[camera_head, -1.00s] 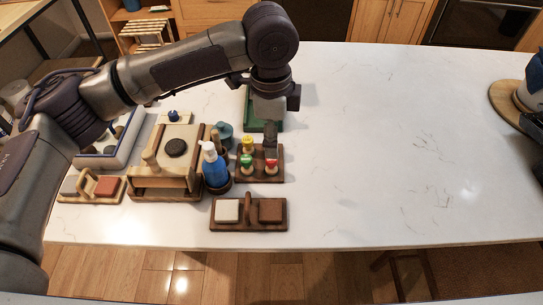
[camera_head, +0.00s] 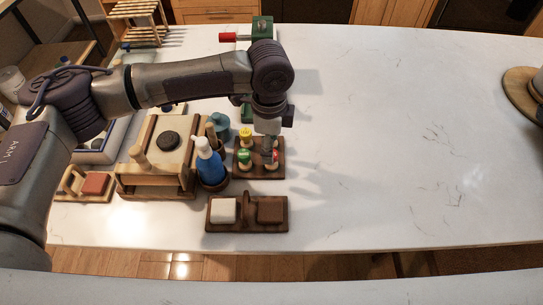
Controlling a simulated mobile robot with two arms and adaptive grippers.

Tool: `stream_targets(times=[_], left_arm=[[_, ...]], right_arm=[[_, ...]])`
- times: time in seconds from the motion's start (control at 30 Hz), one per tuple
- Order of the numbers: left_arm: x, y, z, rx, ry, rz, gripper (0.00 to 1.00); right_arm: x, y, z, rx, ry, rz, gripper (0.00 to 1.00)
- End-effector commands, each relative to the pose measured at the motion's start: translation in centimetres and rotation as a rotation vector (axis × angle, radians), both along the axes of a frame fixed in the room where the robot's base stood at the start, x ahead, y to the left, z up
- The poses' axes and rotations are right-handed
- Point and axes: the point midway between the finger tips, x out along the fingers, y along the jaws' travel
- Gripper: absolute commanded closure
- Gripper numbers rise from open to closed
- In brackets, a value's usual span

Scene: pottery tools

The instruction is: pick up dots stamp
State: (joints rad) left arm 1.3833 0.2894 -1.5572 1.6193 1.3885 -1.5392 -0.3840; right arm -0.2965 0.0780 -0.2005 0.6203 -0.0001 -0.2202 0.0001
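A dark wooden stamp rack (camera_head: 243,172) stands left of the table's middle. Stamps with a yellow top (camera_head: 246,134), a green top (camera_head: 243,155) and a red top (camera_head: 274,155) show in it. I cannot tell which one has the dots; the stamp faces are not visible. My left gripper (camera_head: 268,150) points down over the right side of the rack, close to the red-topped stamp. It hides the rack's back right part. The fingers are small and dark, so I cannot tell their opening or contact. My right gripper is not in view.
A blue bottle (camera_head: 209,164) stands just left of the rack, beside a wooden press-like stand (camera_head: 155,178). A dark wooden holder with a pale block (camera_head: 223,210) and a brown block lies in front. A green box (camera_head: 262,27) sits at the back.

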Motion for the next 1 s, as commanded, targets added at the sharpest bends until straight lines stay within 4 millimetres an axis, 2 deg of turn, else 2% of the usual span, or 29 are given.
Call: stream_targets(times=[0.1, 0.3, 0.57, 0.93, 1.0], left_arm=[[0.0, -0.2, -1.5, 0.003, 0.004, 0.0, 0.38], [0.0, -0.2, -4.1, 0.001, 0.003, 0.001, 0.38], [0.1, -0.3, -4.5, 0.0, 0.001, 0.0, 0.38], [0.0, -0.2, -4.4, 0.0, 0.001, 0.0, 0.98], [0.1, -0.2, -4.4, 0.0, 0.001, 0.0, 0.98]], right_arm=[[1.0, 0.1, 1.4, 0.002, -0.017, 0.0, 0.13], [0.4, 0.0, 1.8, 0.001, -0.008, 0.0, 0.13], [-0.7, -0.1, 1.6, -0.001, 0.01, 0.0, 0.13], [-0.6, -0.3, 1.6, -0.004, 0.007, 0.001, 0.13], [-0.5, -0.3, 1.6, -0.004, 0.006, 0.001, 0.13]])
